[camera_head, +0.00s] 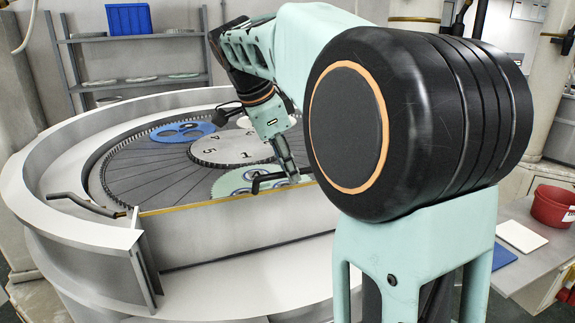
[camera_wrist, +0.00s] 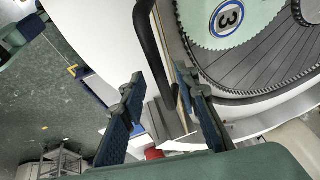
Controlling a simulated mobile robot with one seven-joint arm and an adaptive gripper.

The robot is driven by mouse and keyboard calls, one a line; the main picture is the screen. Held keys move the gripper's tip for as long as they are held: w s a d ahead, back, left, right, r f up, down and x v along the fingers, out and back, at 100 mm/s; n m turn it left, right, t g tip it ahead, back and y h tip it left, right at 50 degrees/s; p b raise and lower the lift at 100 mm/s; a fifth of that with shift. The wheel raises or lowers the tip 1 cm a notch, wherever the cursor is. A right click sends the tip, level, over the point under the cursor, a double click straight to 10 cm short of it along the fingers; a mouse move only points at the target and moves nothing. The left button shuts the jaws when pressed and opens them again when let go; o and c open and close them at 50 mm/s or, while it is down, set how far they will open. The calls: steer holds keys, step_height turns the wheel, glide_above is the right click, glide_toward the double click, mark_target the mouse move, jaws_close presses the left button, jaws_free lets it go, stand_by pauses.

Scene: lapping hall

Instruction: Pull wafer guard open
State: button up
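The wafer guard (camera_head: 235,230) is a pale upright panel with a yellowish top edge, across the front of the round lapping machine. A black bar handle (camera_head: 268,181) shows at its top, close to my gripper (camera_head: 289,172). In the wrist view the dark curved handle (camera_wrist: 150,45) runs between the two fingers of my gripper (camera_wrist: 160,74). The fingers are apart, with a visible gap on each side of the handle. I cannot tell how deep the handle sits between them. My forearm hides the guard's right end in the head view.
A second black handle (camera_head: 85,206) sticks out at the machine's left rim (camera_head: 75,235). Blue and green toothed carriers (camera_head: 183,133) and a grey numbered disc (camera_head: 232,148) lie on the plate. A red bin (camera_head: 553,206) and white tray (camera_head: 521,236) stand on a bench at right.

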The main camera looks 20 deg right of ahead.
jaws_close()
steer(key=shift+f, duration=0.1)
stand_by(0.4)
